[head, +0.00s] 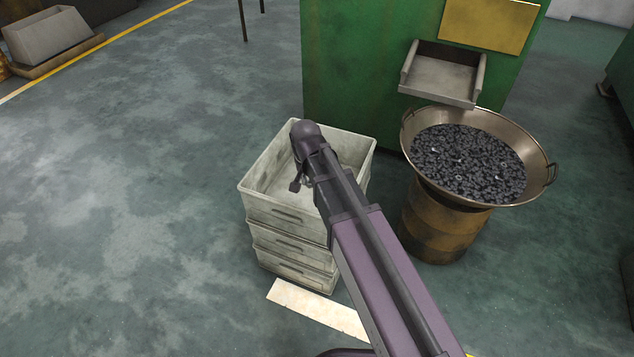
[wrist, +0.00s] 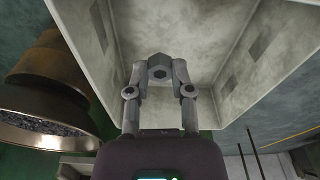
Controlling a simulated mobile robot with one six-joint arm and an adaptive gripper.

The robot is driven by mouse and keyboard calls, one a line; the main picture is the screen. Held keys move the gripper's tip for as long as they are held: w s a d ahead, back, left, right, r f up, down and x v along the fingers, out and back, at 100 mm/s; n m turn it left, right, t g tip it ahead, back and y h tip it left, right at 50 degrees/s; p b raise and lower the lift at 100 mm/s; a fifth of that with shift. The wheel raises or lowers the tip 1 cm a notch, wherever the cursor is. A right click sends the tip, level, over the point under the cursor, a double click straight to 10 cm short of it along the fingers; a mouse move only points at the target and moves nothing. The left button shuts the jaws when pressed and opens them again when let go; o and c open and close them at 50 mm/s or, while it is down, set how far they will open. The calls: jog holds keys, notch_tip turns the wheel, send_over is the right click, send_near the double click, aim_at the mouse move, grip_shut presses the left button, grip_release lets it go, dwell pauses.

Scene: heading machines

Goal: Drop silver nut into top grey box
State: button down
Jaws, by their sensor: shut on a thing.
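The top grey box (head: 280,213) is the uppermost of a stack of grey boxes in the head view. Its open inside fills much of the wrist view (wrist: 265,62). My gripper (head: 296,188) hangs over the box opening in the head view. In the wrist view my gripper (wrist: 159,70) is shut on the silver nut (wrist: 159,73), a small grey hexagonal piece held between the fingertips. Bare box surface shows behind the nut. The nut cannot be made out in the head view, and my arm hides part of the box's right side.
A wide metal pan (head: 536,166) full of dark nuts, with a few brighter ones, stands on a rusty drum (head: 437,228) right of the boxes. A green machine (head: 355,60) with a grey chute (head: 443,79) stands behind.

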jog(key=shift+w, duration=0.15)
jog(key=w+r+n+p, duration=0.1)
jog(key=w+n, duration=0.5)
jog(key=w, duration=0.9)
jog(key=shift+w+d+r+n+y+p, duration=0.3)
jog(key=shift+w+d+n+y, duration=0.1)
jog(key=shift+f, duration=0.15)
jog(key=shift+f+b, duration=2.85)
jog(key=shift+b, duration=0.15)
jog(key=shift+c, duration=2.2)
grip_release()
